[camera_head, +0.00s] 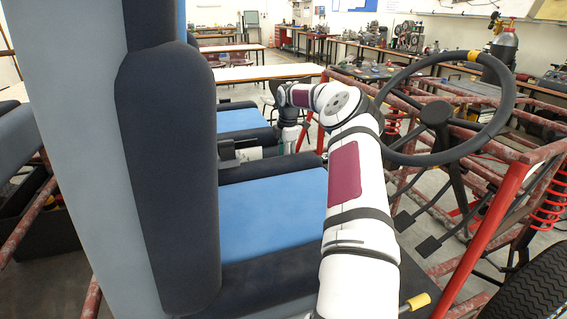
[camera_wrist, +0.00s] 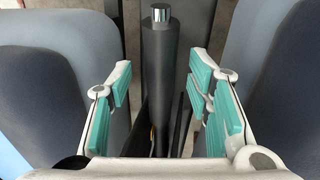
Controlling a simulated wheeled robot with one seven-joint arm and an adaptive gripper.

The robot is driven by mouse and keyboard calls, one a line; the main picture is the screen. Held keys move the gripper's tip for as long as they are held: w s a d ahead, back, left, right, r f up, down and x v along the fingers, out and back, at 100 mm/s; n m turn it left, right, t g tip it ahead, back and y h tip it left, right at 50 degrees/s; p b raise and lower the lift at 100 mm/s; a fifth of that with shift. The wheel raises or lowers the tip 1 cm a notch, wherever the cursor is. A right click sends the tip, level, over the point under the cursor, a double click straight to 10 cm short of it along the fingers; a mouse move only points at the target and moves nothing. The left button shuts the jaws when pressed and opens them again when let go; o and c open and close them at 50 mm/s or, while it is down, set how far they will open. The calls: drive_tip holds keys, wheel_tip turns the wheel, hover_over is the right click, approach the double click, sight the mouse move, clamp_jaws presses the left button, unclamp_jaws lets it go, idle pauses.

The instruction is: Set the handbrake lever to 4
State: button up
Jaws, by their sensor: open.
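The handbrake lever (camera_wrist: 160,85) is a dark grey cylindrical grip with a silver button at its end. It stands between the two seats in the wrist view. My gripper (camera_wrist: 159,78) is open, with teal-padded fingers on the left and right of the lever. A gap shows on each side, and neither pad appears to touch it. In the head view my gripper (camera_head: 275,149) is small and low between the two blue seats, partly hidden by seat parts. I cannot clearly make out the lever or any position marks there.
The near blue seat (camera_head: 272,215) and far blue seat (camera_head: 243,120) flank my gripper closely. The steering wheel (camera_head: 505,100) and red tube frame (camera_head: 485,240) are at the right. A yellow-tipped rod (camera_head: 418,301) is at the bottom. Workbenches stand behind.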

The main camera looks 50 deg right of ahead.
drive_tip(key=shift+w+d+f, duration=0.1)
drive_tip(key=shift+w+f, duration=0.05)
drive_tip(key=shift+f, duration=0.7)
drive_tip(key=shift+w+d+f, duration=0.1)
drive_tip(key=shift+f, duration=0.7)
clamp_jaws()
